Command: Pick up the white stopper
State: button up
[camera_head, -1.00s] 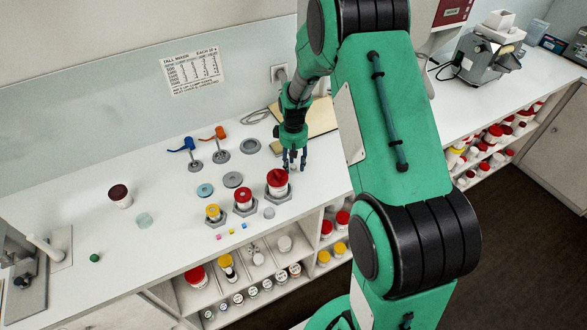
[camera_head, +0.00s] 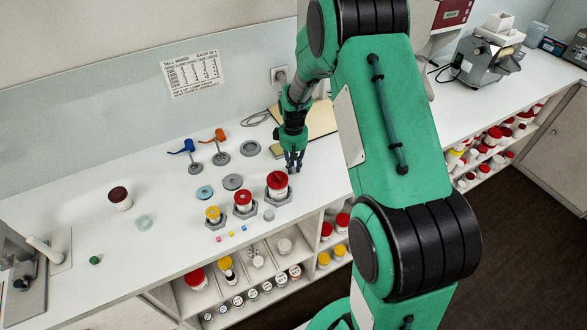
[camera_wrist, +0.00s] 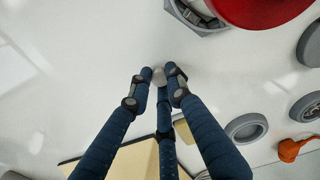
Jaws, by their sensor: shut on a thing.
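My gripper (camera_head: 293,167) is at the white counter, just behind and to the right of the large red-lidded jar (camera_head: 277,183). Its dark blue fingers are drawn together; in the wrist view my gripper (camera_wrist: 158,80) is shut on a small pale thing, the white stopper (camera_wrist: 158,76), between the fingertips. Most of the stopper is hidden by the fingers. In the head view I cannot make it out. Whether it touches the counter is hard to tell.
The red-lidded jar stands in a grey hexagonal holder (camera_wrist: 198,15) close to my fingers. Smaller jars with red (camera_head: 243,198) and yellow (camera_head: 212,213) lids stand to its left. Grey discs (camera_head: 232,181) and a tan board (camera_head: 318,122) lie nearby. The counter's front edge is close.

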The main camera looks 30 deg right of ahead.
aim_at(294, 169)
jog(key=shift+r, duration=0.1)
jog(key=shift+r, duration=0.8)
notch_tip(294, 169, up, 2)
jog(key=shift+s+r+p, duration=0.1)
jog(key=shift+s+p, duration=0.05)
jog(key=shift+p, duration=0.25)
jog(key=s+a, duration=0.1)
jog(key=s, duration=0.4)
jog(key=s+a, duration=0.1)
jog(key=s, duration=0.4)
jog(key=s+a+r+p, duration=0.1)
jog(key=s, duration=0.4)
jog(key=shift+s+a, duration=0.15)
jog(key=shift+a, duration=0.25)
